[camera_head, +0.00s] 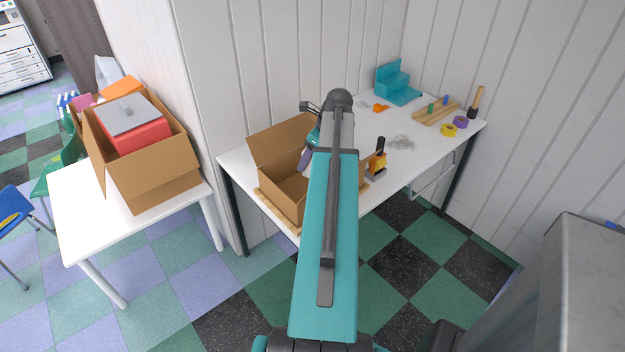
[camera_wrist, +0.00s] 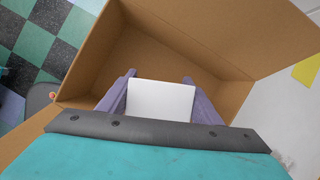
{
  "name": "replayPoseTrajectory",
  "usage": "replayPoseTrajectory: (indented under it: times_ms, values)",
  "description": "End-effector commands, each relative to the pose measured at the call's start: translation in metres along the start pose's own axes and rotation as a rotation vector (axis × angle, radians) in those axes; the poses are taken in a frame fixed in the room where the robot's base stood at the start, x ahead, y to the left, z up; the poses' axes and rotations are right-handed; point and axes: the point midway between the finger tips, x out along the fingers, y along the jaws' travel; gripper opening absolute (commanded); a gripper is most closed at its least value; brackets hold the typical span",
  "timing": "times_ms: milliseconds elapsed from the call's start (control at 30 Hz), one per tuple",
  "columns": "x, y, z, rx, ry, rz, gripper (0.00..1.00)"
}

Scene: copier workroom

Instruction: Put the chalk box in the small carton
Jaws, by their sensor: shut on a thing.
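The small carton (camera_head: 283,190) is an open brown cardboard box on the near left end of the white worktable. It also fills much of the wrist view (camera_wrist: 150,52), with its flaps spread and the visible inside floor bare. My gripper (camera_wrist: 158,78) has purple fingers shut on the chalk box (camera_wrist: 160,98), a white block. The gripper points down into the open mouth of the carton. In the head view my arm hides most of the gripper and the right side of the carton. How far the chalk box is above the carton floor I cannot tell.
A larger carton (camera_head: 155,180) with a red box stands on the left white table (camera_head: 75,228). Walls close the back.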

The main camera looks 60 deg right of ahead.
Motion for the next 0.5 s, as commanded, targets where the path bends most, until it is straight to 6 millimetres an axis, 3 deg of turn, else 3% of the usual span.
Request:
replayPoseTrajectory:
  times_ms: [300, 500]
  values:
    - [0.035, 0.001, -0.014, -0.001, 0.000, 0.002, 0.27]
    - [0.046, 0.001, -0.019, -0.001, 0.000, 0.001, 0.27]
